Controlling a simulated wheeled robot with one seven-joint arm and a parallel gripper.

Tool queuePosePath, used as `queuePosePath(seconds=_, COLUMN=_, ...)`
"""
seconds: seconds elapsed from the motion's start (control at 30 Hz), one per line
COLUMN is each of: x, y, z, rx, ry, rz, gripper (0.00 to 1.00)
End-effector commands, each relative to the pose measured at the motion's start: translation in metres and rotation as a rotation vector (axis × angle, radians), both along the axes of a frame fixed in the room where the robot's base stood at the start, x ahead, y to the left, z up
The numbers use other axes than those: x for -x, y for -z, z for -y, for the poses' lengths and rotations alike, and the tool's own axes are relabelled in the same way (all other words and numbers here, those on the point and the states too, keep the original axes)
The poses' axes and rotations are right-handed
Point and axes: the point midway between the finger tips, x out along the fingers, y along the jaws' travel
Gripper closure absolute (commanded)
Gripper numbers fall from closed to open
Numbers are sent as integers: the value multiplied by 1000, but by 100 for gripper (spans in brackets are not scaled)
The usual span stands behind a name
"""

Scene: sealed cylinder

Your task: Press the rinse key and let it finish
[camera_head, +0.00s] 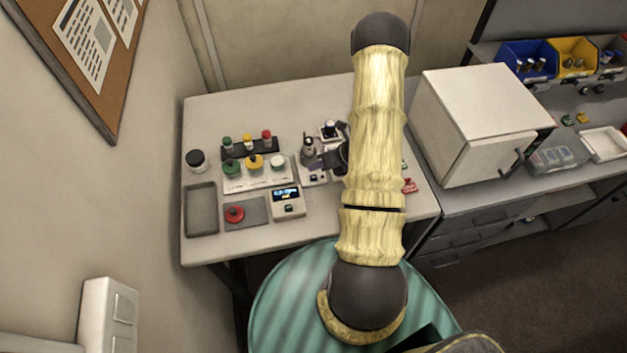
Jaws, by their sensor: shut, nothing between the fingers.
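A small white unit with a lit dark display (287,196) stands near the front middle of the pale table. A second pale unit (313,174) with a dark upright part stands behind it to the right, and a small white-based device (330,130) is further back. Which of these bears the rinse key is too small to tell. My gripper (329,160) shows only as dark parts at the left edge of my arm, close to the second unit. It is shut and empty. My arm hides the rest of it and part of the table.
A rack of capped bottles (250,149), a white tray of capped jars (233,185), a black-lidded jar (196,161), a grey tray (202,212) and a red knob (235,213) fill the left side. A white cabinet (478,110) stands right. The table's front strip is clear.

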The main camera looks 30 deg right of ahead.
Motion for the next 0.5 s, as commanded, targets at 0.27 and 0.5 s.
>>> queuePosePath(seconds=0.27, x=0, y=25, z=1, rx=2, ry=-1, rz=0, gripper=100)
queuePosePath(seconds=0.5, x=0, y=24, z=0, rx=2, ry=-1, rz=0, gripper=100)
